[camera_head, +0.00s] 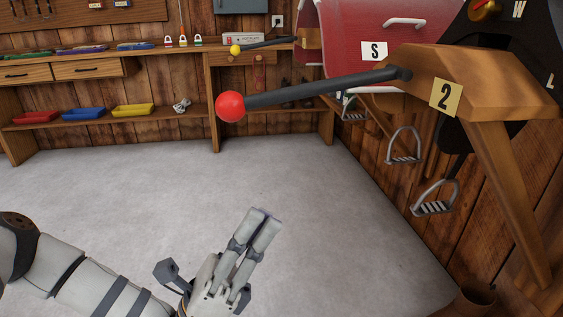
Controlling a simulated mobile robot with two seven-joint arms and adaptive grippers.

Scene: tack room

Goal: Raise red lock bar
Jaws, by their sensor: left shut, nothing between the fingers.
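The red lock bar is a dark bar (325,87) with a red ball (230,107) at its left end. It slopes slightly down to the left from a pivot on the wooden rack (440,70) marked with a yellow "2" plate. My left gripper (265,217) is shut and empty, pointing up at the lower middle of the view. It is below and a little right of the red ball in the picture, clearly apart from it. My right gripper does not show.
A second bar with a yellow ball (236,49) is farther back, near a red saddle-rack cover (365,35) marked "S". Metal stirrups (403,147) hang on the right wall. Shelves with red, blue and yellow trays (132,110) stand at the back left. The grey floor (150,190) is clear.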

